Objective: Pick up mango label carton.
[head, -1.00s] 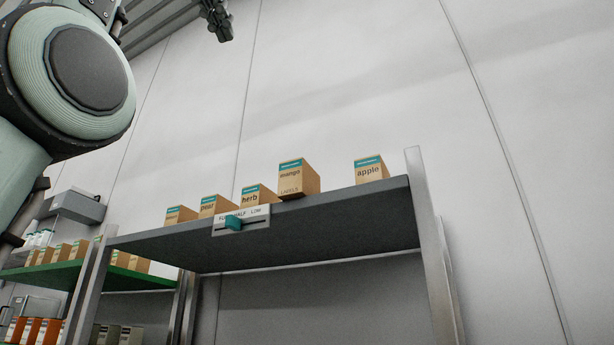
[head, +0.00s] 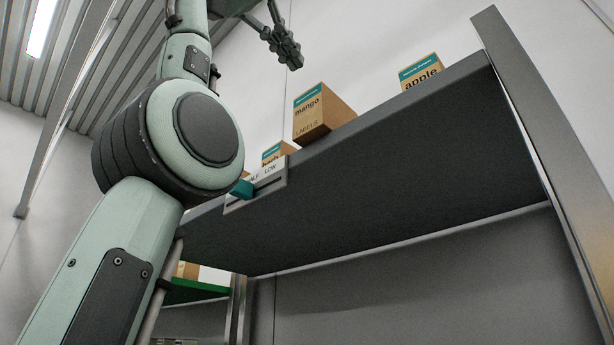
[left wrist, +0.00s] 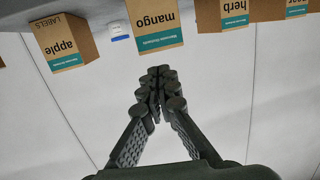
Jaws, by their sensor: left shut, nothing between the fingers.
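The mango label carton (head: 318,112) is a brown box with a teal band, standing upright near the front edge of the high grey shelf (head: 370,165). In the left wrist view the mango carton (left wrist: 155,22) shows upside down at the top, just beyond the fingertips. My left gripper (head: 290,58) is shut and empty, above and slightly left of the carton in the head view, apart from it. The left gripper's fingers (left wrist: 158,82) meet at the tips in the left wrist view. My right gripper is in neither view.
The apple carton (head: 420,72) stands right of the mango, with a gap between. A metal post (head: 545,150) bounds the right.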

